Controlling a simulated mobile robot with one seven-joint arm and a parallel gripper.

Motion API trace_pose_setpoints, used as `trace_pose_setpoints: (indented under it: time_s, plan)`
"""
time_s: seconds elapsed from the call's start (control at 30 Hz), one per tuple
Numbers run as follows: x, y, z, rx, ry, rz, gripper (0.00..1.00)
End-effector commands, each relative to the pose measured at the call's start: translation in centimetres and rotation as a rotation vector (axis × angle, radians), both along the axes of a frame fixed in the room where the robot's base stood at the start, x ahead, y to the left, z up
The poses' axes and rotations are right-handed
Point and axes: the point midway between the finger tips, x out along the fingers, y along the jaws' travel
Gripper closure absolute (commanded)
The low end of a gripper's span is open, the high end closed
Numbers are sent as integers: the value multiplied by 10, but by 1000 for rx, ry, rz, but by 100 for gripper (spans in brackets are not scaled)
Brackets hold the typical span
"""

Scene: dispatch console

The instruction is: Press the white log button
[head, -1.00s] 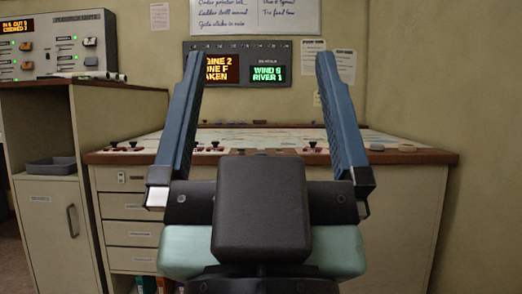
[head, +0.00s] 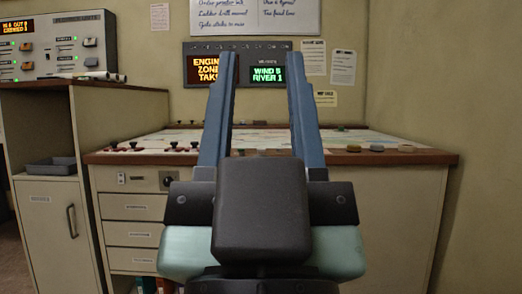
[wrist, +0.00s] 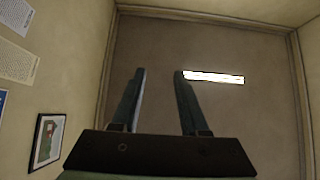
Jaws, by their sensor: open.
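My gripper (head: 262,62) points up in the middle of the head view, in front of the desk, with its two blue fingers apart and nothing between them. In the wrist view the gripper (wrist: 160,72) also shows empty, facing the ceiling. I cannot tell whether either is the white log button, and no label is readable. My gripper and wrist hide the middle of the ledge.
The desk (head: 430,157) has dark red-and-black knobs (head: 135,146) along its left ledge. A lit display panel (head: 268,90) is behind my fingers. A cabinet (head: 50,215) with a grey tray (head: 50,165) stands left. The wall is close on the right.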

Motion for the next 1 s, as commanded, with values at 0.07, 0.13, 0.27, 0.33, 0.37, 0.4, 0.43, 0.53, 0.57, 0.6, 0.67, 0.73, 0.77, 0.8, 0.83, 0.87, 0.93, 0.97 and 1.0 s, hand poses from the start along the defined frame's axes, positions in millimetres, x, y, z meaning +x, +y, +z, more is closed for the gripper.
trace_pose_setpoints:
  time_s: [0.07, 0.13, 0.27, 0.33, 0.37, 0.4, 0.43, 0.53, 0.57, 0.6, 0.67, 0.73, 0.77, 0.8, 0.83, 0.87, 0.93, 0.97, 1.0]
  plan:
    - [0, 0, 0, 0, 0, 0, 72]
    - [0, 0, 0, 0, 0, 0, 85]
    - [0, 0, 0, 0, 0, 0, 100]
    - [0, 0, 0, 0, 0, 0, 100]
    - [0, 0, 0, 0, 0, 0, 100]
    - [0, 0, 0, 0, 0, 0, 100]
    - [0, 0, 0, 0, 0, 0, 100]
    - [0, 0, 0, 0, 0, 0, 100]
    - [0, 0, 0, 0, 0, 0, 100]
    - [0, 0, 0, 0, 0, 0, 100]
    - [0, 0, 0, 0, 0, 0, 100]
    - [0, 0, 0, 0, 0, 0, 100]
    - [0, 0, 0, 0, 0, 0, 100]
    - [0, 0, 0, 0, 0, 0, 100]
    - [0, 0, 0, 0, 0, 0, 100]
    - [0, 0, 0, 0, 0, 0, 100]
    - [0, 0, 0, 0, 0, 0, 100]
    - [0, 0, 0, 0, 0, 0, 100]
    - [0, 0, 0, 0, 0, 0, 100]
